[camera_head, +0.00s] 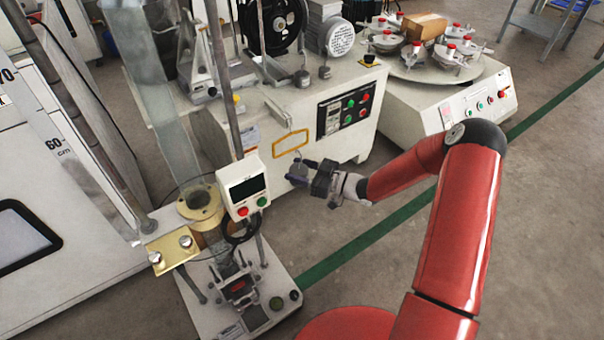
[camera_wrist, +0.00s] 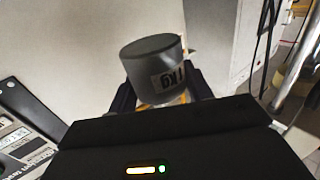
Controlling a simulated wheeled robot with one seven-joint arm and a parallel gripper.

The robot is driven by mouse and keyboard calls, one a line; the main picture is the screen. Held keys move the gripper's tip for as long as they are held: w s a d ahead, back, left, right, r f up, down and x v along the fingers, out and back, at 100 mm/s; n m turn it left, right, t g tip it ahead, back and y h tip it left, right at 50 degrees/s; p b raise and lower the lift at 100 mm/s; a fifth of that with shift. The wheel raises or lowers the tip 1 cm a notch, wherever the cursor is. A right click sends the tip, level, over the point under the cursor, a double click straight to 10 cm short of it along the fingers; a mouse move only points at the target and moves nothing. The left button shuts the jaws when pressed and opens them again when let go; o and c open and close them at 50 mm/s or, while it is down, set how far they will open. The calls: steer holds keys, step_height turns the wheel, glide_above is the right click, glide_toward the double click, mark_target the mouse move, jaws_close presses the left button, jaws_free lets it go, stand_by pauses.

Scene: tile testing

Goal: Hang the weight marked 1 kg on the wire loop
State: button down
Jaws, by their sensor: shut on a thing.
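The weight (camera_wrist: 150,62) is a grey cylinder with a pale label, seen in the wrist view. The label is turned round and appears to read 1 kg. My gripper (camera_wrist: 160,92) is shut on it, one dark finger on each side. In the head view the weight (camera_head: 298,169) is small and held at the end of my gripper (camera_head: 303,174).
The white machine (camera_head: 262,140) has a black button panel (camera_head: 346,108). At the left front stands a test stand with a display box (camera_head: 243,188) and a brass-coloured ring (camera_head: 199,203). A turntable machine (camera_head: 445,75) is at the back right. Open floor lies at the right.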

mark_target(296, 163)
steer(key=shift+w+a+r, duration=0.1)
steer(key=shift+w+a, duration=0.5)
steer(key=shift+w, duration=0.25)
steer(key=shift+w+a, duration=0.6)
steer(key=shift+w, duration=0.2)
steer(key=shift+f+b, duration=0.8)
steer(key=shift+b, duration=0.1)
steer(key=shift+s+d+f+b, duration=0.1)
steer(key=shift+f+b, duration=0.35)
steer(key=shift+f, duration=0.05)
steer(key=c, duration=0.6)
jaws_free()
steer(key=shift+o, duration=0.2)
steer(key=shift+f, duration=0.1)
steer(key=shift+d, duration=0.15)
